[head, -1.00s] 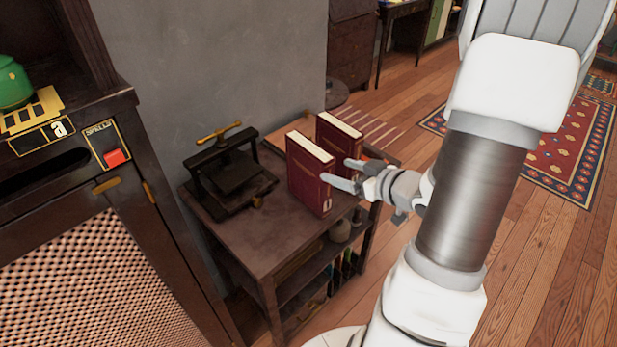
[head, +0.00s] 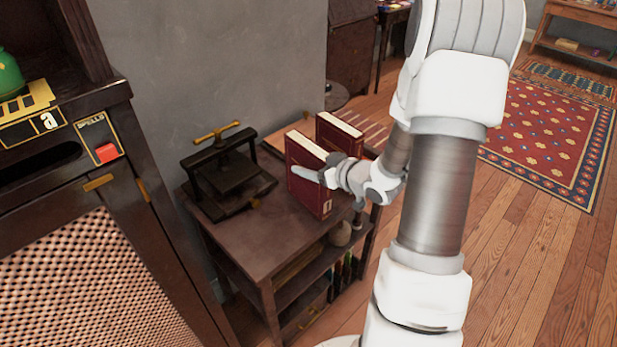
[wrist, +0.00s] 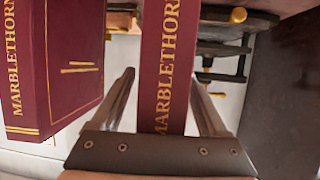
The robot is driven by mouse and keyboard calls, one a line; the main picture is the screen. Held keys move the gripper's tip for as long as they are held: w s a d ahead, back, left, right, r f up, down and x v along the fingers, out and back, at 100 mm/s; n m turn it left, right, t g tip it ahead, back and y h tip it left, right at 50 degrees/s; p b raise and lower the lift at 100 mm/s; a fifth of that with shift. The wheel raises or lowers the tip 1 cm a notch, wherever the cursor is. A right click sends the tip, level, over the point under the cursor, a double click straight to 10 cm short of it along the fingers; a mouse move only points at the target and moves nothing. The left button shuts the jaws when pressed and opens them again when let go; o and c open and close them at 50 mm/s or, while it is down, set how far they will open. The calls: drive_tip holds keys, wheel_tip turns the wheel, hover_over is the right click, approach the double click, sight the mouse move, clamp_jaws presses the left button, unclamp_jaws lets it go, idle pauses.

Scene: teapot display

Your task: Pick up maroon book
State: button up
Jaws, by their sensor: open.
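Two maroon books stand upright on a small dark wooden table (head: 240,237). The nearer book (head: 304,186) shows its cover in the head view; the farther book (head: 343,133) stands just behind it, to the right. My gripper (head: 314,165) is open at the nearer book, one finger passing in front of its cover. In the wrist view, the fingers lie on either side of that book's spine (wrist: 169,60), lettered in gold; the right finger is very close to it, and I cannot tell if it touches. The other book (wrist: 62,70) is left of the left finger.
A dark book press (head: 228,170) with a brass handle stands left of the books on the table. A dark cabinet (head: 110,200) fills the left side. A grey wall (head: 220,70) rises behind. Open wooden floor and a red patterned rug (head: 550,140) lie to the right.

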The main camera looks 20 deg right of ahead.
clamp_jaws()
idle(0.3)
drive_tip(key=shift+r, duration=0.1)
idle(1.0)
